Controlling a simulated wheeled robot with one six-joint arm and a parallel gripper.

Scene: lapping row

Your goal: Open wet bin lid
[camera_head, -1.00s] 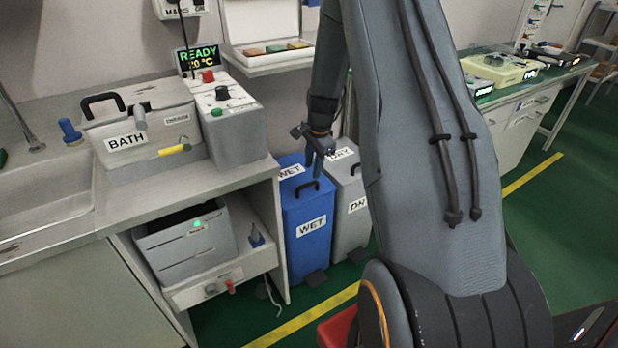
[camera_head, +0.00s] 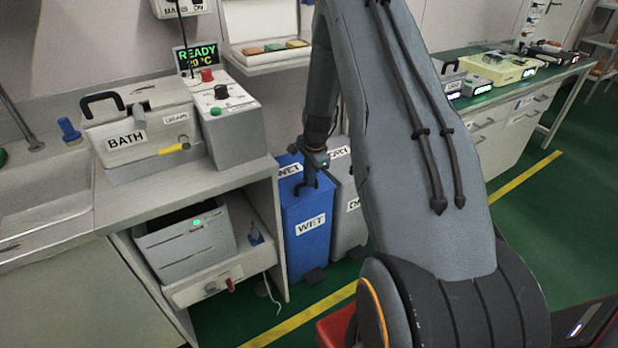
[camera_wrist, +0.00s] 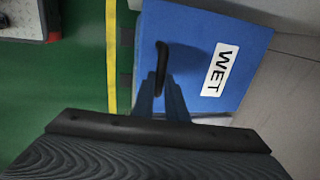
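The wet bin (camera_head: 308,236) is a tall blue box with WET labels, beside the counter in the head view. Its lid (camera_head: 291,176) is down. The black lid handle (camera_wrist: 162,62) shows at the lid's edge in the wrist view, where the blue lid (camera_wrist: 205,60) fills the upper right. My gripper (camera_head: 308,182) is over the front part of the lid, at the handle. In the wrist view my gripper's two fingers (camera_wrist: 161,92) point at the handle, one on each side, with a gap between them. Contact with the handle cannot be made out.
A grey DRY bin (camera_head: 346,215) stands right beside the wet bin. The counter with the bath (camera_head: 140,130) and an open shelf (camera_head: 205,285) is at the left. Green floor with a yellow line (camera_head: 300,318) lies in front.

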